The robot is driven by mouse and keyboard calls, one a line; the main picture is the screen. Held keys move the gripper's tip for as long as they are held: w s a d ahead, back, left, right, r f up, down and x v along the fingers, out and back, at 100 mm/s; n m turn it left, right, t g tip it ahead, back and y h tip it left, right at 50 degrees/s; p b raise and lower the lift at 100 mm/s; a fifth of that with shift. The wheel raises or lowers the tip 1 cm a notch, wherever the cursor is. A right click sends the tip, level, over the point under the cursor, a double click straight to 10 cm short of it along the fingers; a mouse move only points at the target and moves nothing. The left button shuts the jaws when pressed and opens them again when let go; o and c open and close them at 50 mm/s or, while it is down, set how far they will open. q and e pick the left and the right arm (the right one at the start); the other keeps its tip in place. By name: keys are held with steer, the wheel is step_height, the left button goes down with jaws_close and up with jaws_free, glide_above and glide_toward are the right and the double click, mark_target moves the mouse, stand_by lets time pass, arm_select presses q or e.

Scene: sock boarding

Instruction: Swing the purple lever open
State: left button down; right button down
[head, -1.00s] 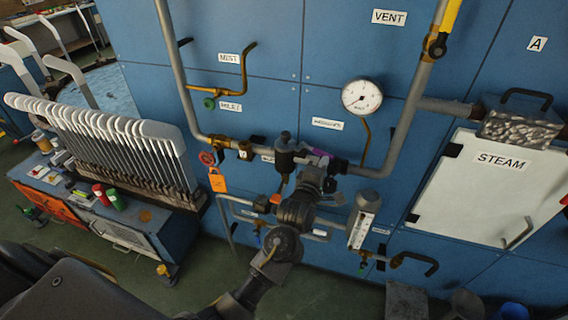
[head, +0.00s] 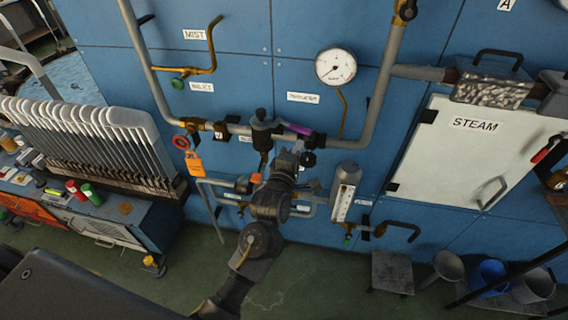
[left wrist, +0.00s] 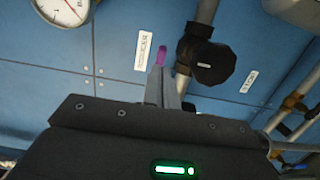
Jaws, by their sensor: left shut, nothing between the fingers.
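The purple lever (head: 298,129) is on the grey pipe below the pressure gauge, just right of a dark valve body (head: 262,130). It lies nearly along the pipe, tilted slightly. In the left wrist view the purple lever's end (left wrist: 160,55) shows just beyond my fingertips. My left gripper (head: 292,154) is directly below and in front of the lever. In the left wrist view my left gripper (left wrist: 163,74) is shut with nothing between its fingers. Its tips overlap the lever's near end in the picture; I cannot tell if they touch. My right gripper is not in view.
A round gauge (head: 336,67) is above the lever. A flow meter (head: 345,192) stands right of my arm, and an orange tag (head: 194,163) hangs to the left. The white STEAM door (head: 460,150) is farther right. A dark round knob (left wrist: 214,63) is close beside my fingers.

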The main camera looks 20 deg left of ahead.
arm_select(q)
steer(key=s+b, duration=0.1)
steer(key=s, duration=0.5)
steer(key=shift+s+a, duration=0.3)
steer(key=shift+a, duration=0.1)
steer(key=shift+f, duration=0.1)
